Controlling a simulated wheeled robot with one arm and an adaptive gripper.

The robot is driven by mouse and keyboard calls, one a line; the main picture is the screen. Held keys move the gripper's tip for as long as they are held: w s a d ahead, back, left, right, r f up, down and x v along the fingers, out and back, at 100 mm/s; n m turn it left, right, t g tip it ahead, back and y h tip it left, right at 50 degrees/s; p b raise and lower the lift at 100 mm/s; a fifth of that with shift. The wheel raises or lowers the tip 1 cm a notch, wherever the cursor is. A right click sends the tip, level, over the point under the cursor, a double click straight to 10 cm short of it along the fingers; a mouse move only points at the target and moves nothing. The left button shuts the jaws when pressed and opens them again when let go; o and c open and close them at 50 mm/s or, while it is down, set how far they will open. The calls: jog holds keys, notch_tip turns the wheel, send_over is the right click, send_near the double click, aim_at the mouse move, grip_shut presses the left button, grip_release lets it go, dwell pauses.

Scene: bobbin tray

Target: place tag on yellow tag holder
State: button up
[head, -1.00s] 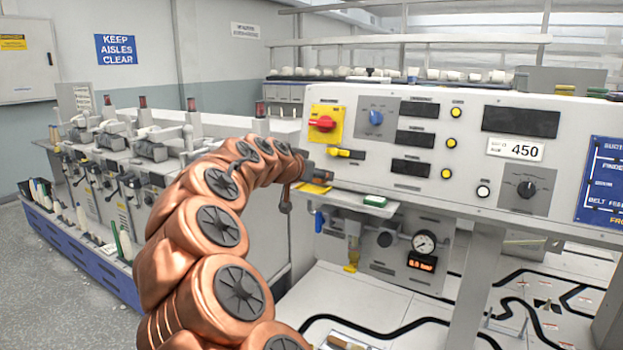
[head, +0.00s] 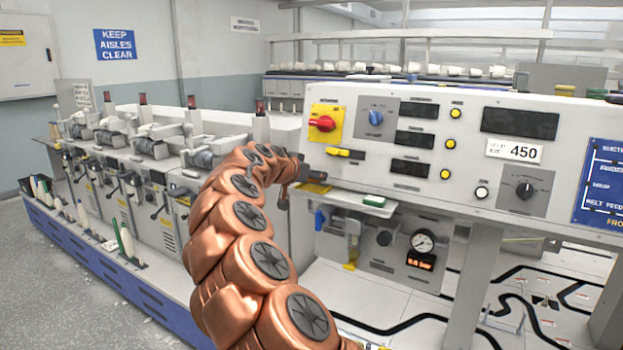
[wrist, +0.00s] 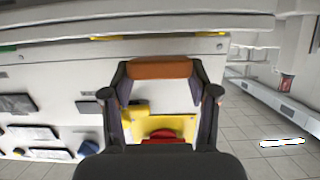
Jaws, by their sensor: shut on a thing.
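In the wrist view my gripper (wrist: 160,90) is shut on an orange-brown block-like piece, the tag (wrist: 160,68), which spans between the two fingertips. A flat yellow piece, apparently the yellow tag holder (head: 314,188), lies on the narrow ledge below the control panel. Its yellow edge also shows in the wrist view (wrist: 205,34), beyond the tag and apart from it in the picture. In the head view my gripper (head: 311,173) is at the panel's lower left corner, just above the yellow piece.
A green piece (head: 374,200) lies on the same ledge to the right. The control panel (head: 470,200) carries a red switch on a yellow plate (head: 322,123) and a yellow-handled part (head: 345,153) close to my gripper. A gauge (head: 423,241) sits below.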

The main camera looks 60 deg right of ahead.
jog(key=shift+f, duration=0.75)
jog(key=shift+s+f+b, duration=0.1)
jog(key=shift+f+b, duration=0.6)
jog(key=shift+b, duration=0.15)
